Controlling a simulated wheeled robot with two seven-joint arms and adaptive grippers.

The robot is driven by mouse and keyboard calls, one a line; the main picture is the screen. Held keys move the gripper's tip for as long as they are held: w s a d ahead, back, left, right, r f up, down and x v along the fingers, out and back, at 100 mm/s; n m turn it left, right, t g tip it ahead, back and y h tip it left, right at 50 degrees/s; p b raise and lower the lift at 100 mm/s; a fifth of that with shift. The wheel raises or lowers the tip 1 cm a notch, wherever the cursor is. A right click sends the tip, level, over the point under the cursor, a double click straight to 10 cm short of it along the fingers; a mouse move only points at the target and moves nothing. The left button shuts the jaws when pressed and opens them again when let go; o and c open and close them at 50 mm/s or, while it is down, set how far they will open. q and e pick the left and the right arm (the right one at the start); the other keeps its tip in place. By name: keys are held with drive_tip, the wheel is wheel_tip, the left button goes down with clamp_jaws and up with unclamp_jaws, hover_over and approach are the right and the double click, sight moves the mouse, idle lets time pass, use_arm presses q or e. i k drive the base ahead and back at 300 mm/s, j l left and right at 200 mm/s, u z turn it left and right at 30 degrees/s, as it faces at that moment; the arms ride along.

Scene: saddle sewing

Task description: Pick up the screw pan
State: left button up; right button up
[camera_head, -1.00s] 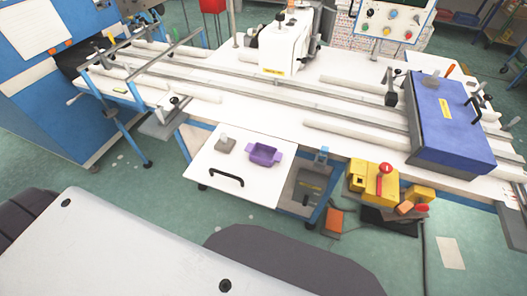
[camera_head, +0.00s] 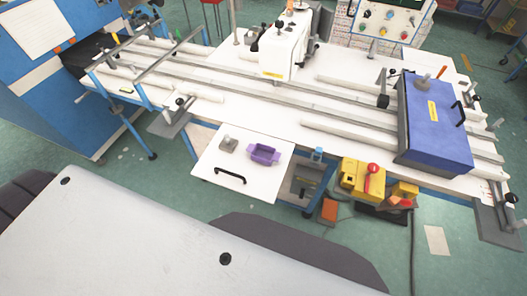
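A small purple open pan (camera_head: 264,154), which looks like the screw pan, sits on a white panel (camera_head: 232,185) that juts from the front of the workbench. A small grey block with a knob (camera_head: 228,145) stands to its left on the same panel. The pan's contents are too small to make out. Neither of my grippers is in view, and nothing touches the pan.
The white bench (camera_head: 215,72) carries long rails, a white sewing machine head (camera_head: 285,50) and a blue box (camera_head: 433,122). A black handle (camera_head: 230,176) is on the panel's front. Yellow equipment (camera_head: 362,182) stands right of it. Green floor lies in front.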

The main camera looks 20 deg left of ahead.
sight(266, 155)
drive_tip(key=i+l+u, duration=0.1)
drive_tip(key=l+u, duration=0.2)
drive_tip(key=u, duration=0.15)
drive_tip(key=i+l+u, duration=0.1)
drive_tip(key=l+u, duration=0.2)
drive_tip(key=u, duration=0.2)
drive_tip(key=l+u, duration=0.3)
drive_tip(key=u, duration=0.15)
drive_tip(key=l+u, duration=0.45)
drive_tip(key=k+l+u, duration=0.1)
drive_tip(key=u, duration=0.35)
drive_tip(key=l, duration=0.1)
